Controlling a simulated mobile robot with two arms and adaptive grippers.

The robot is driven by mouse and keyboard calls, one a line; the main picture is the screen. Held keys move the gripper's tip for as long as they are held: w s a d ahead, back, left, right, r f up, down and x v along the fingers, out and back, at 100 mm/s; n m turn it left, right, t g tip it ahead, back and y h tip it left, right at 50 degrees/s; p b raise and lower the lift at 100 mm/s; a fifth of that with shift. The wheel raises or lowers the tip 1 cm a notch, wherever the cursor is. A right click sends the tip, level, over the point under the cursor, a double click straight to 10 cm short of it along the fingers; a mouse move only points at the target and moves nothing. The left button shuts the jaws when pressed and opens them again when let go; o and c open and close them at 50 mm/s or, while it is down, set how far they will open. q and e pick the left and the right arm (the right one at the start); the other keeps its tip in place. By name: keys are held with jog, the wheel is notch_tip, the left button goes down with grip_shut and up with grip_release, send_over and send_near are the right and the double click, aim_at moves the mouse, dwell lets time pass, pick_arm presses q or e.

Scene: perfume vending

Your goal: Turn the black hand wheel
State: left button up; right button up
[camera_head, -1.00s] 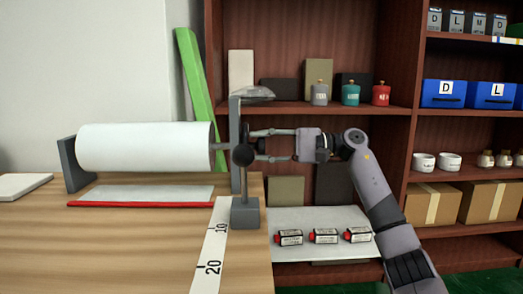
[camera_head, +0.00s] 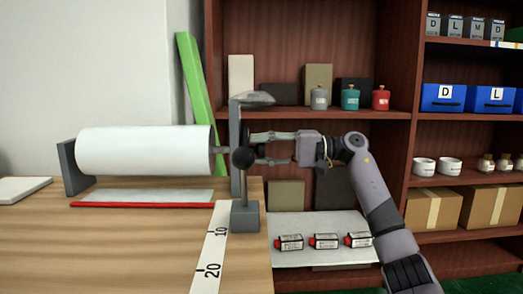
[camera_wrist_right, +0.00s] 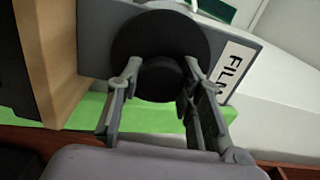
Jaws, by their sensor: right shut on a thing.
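The black hand wheel (camera_wrist_right: 190,35) is a round disc with a smaller black hub (camera_wrist_right: 161,79) in the right wrist view. In the head view it sits on the right side of the grey stand (camera_head: 235,172), mostly hidden edge-on. A white film roll (camera_head: 145,151) lies level to the left of the stand. A black ball knob (camera_head: 243,158) shows at the stand's front. My right gripper (camera_head: 262,148) points left at the wheel. Its two fingers (camera_wrist_right: 160,88) are shut on the hub, one on each side. My left gripper is not in view.
A red strip (camera_head: 140,204) and a ruler tape (camera_head: 214,245) lie on the wooden table. Shelves behind hold bottles (camera_head: 350,98), blue bins (camera_head: 443,95) and boxes (camera_head: 434,207). Small labelled boxes (camera_head: 326,241) lie on a white board (camera_head: 310,222) right of the table.

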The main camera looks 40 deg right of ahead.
jog(key=o, duration=1.1)
jog(key=shift+o, duration=0.2)
jog(key=shift+d, duration=0.1)
jog(key=v, duration=1.2)
